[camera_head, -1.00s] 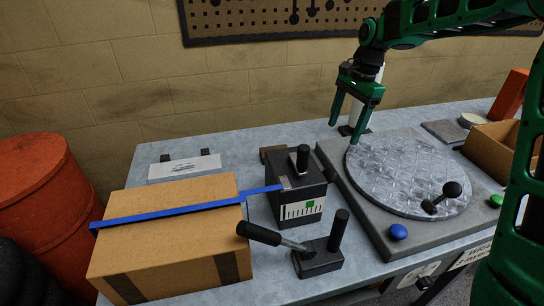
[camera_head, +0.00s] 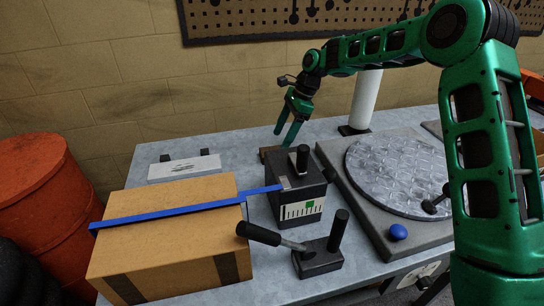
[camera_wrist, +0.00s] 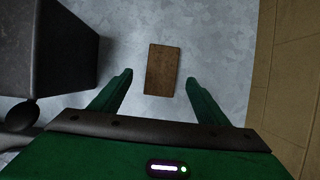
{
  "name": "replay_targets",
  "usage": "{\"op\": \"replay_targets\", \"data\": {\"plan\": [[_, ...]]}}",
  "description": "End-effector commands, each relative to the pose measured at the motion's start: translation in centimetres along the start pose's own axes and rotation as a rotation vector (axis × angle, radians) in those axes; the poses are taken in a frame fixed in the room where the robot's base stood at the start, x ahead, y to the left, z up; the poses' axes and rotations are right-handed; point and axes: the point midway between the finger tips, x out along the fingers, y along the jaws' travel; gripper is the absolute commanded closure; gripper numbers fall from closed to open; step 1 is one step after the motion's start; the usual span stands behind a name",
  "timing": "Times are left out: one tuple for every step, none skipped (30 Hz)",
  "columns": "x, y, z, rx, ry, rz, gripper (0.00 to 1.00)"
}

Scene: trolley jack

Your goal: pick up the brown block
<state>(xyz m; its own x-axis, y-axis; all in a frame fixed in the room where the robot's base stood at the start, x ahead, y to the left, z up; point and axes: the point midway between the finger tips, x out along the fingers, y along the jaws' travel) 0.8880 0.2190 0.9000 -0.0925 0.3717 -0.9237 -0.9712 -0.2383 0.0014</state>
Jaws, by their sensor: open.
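The brown block (camera_wrist: 163,70) lies flat on the bench top in the wrist view, a small wooden rectangle ahead of my fingers and roughly centred between them. In the head view the brown block (camera_head: 266,152) shows only in part, behind the black box with the scale. My gripper (camera_head: 283,140) is open and empty, pointing down above the back of the bench close to the block. In the wrist view its two green fingers (camera_wrist: 160,85) are spread wider than the block. I cannot tell the exact height of the fingertips above it.
The black box with a handle (camera_head: 297,190) stands just in front of the block and shows at left in the wrist view (camera_wrist: 65,45). A cardboard box (camera_head: 170,240) with a blue bar is at front left. A round metal plate (camera_head: 395,172) and white cylinder (camera_head: 366,100) are right. The wall is behind.

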Motion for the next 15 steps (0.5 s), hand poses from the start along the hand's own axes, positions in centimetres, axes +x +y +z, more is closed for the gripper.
{"op": "replay_targets", "data": {"plan": [[0.2,0.0,0.0,-0.001,0.000,0.001,0.31],[0.3,0.0,0.0,-0.001,0.000,0.001,0.31],[0.5,0.0,0.0,-0.001,0.000,0.001,0.31],[0.7,0.0,0.0,-0.001,0.000,0.002,0.31],[0.9,0.0,0.1,-0.002,0.000,0.002,0.31],[1.4,0.0,0.1,-0.003,0.000,0.003,0.31],[1.7,-0.1,0.1,-0.003,0.000,0.002,0.31],[2.1,-0.1,0.0,-0.002,0.000,0.003,0.31],[2.7,-0.1,0.0,-0.002,0.000,0.003,0.31],[3.2,-0.2,0.1,-0.003,0.000,0.004,0.31],[3.6,-0.2,0.1,-0.003,0.000,0.003,0.31],[4.2,-0.2,0.0,-0.002,0.001,0.004,0.31],[4.6,-0.2,0.0,-0.002,0.001,0.004,0.31],[4.9,-0.2,0.0,-0.002,0.001,0.003,0.31],[5.2,-0.2,0.1,-0.002,0.000,0.002,0.31]]}}
